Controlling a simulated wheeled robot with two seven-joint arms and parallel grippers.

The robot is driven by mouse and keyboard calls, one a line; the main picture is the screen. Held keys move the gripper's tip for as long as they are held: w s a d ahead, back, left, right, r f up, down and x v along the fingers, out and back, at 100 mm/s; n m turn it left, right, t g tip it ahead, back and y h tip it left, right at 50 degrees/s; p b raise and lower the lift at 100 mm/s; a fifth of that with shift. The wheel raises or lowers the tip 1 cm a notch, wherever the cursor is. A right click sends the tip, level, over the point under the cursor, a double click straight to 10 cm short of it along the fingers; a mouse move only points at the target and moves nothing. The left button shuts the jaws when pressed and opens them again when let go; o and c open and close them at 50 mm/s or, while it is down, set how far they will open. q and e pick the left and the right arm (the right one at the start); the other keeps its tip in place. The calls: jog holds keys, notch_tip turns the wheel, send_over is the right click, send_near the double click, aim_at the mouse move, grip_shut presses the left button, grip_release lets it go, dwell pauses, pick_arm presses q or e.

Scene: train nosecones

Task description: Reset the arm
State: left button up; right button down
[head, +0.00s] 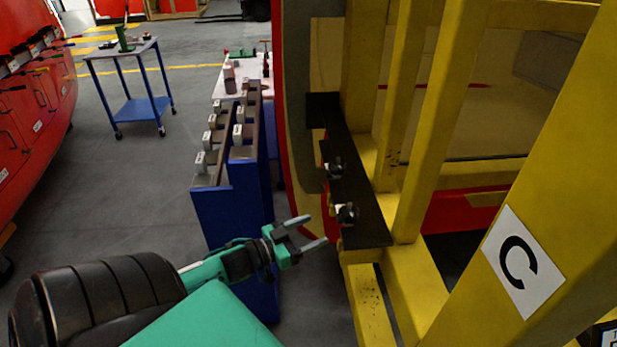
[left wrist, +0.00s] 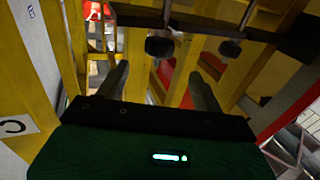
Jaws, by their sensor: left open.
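My left arm, green with a black ribbed sleeve, comes in from the lower left of the head view. My left gripper (head: 308,233) is open with nothing between its fingers. Its fingertips point right, toward the yellow frame (head: 408,130) and the black plate (head: 367,213) fixed on it. Two dark knobs sit on that plate, a nearer one (head: 347,213) and a farther one (head: 334,168). In the left wrist view the open gripper fingers (left wrist: 160,88) stand apart, with two dark knobs (left wrist: 160,46) beyond them. My right gripper is not in view.
A blue rack (head: 228,205) with several grey-tagged blocks stands just behind my left gripper. A blue wheeled cart (head: 146,108) stands at the far left. A red train body (head: 25,115) lines the left edge. Grey floor (head: 135,195) between them is clear.

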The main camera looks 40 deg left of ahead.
pick_arm(q)
jog(key=shift+f, duration=0.1)
jog(key=s+a+f+n+g+y, duration=0.1)
jog(key=s+a+f+g+y, duration=0.15)
jog(key=f, duration=0.85)
jog(key=s+a+f+n+g+y, duration=0.1)
jog(key=s+f+g+y, duration=0.15)
jog(key=f, duration=0.85)
jog(key=s+a+f+n+g+y, duration=0.1)
jog(key=s+f, duration=0.3)
jog(key=f, duration=0.7)
jog(key=s+d+f+g, duration=0.45)
jog(key=s+f, duration=0.65)
jog(key=f, duration=0.4)
jog(key=s+d+f+g, duration=0.2)
jog(key=s+d+f, duration=0.1)
jog(key=s, duration=0.3)
jog(key=s+d+f+m+g, duration=0.1)
jog(key=s+d+f+g, duration=0.1)
jog(key=s+d+f, duration=0.2)
jog(key=s+d+f+m+g, duration=0.1)
jog(key=s+d+f+g, duration=0.1)
jog(key=s+d, duration=0.4)
jog(key=s+f, duration=0.1)
jog(key=s, duration=0.2)
jog(key=shift+d+f, duration=0.3)
jog(key=shift+f, duration=0.1)
